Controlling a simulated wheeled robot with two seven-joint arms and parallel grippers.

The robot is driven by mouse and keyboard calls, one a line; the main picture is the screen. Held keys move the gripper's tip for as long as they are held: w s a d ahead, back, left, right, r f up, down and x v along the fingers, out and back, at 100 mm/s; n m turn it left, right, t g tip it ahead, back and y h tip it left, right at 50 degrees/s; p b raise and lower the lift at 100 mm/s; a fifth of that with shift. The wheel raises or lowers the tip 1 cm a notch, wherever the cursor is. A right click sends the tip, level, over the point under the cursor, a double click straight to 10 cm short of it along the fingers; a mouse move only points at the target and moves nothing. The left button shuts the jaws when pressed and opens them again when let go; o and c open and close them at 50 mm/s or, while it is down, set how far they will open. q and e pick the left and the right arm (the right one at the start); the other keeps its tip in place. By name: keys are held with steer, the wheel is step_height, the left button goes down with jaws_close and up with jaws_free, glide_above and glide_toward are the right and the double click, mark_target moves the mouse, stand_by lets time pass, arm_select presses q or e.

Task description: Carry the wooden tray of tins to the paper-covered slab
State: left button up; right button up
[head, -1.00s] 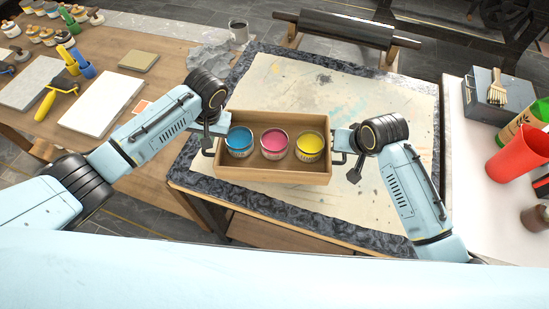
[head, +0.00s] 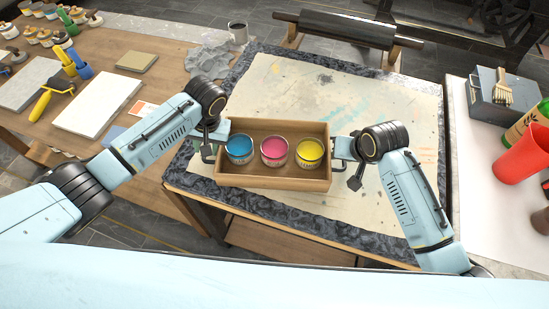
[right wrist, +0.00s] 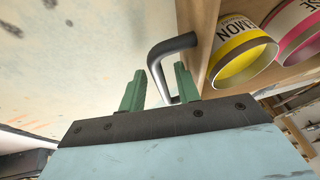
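The wooden tray (head: 272,183) holds a blue tin (head: 239,150), a pink tin (head: 274,152) and a yellow tin (head: 309,153) in a row. It is level over the front part of the paper-covered slab (head: 390,118); I cannot see whether its underside touches the paper. My left gripper (head: 215,140) is at the tray's left end, its fingers too hidden to judge. My right gripper (head: 342,148) is at the right end. In the right wrist view, its green fingers (right wrist: 158,80) stand apart on either side of the black handle (right wrist: 158,65), with a visible gap.
A roller (head: 345,30) stands behind the slab. A grey cloth (head: 208,58) and a mug (head: 238,33) are at the back left. The left table holds a white slab (head: 105,105) and tools. A red cup (head: 520,153) and a brush (head: 502,88) are on the right.

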arm_select(q)
steer(key=shift+d+r, duration=0.2)
steer(key=shift+r, duration=0.25)
steer(key=v, duration=1.1)
arm_select(e)
steer(key=v, duration=1.2)
steer(key=shift+w+a+r, duration=0.1)
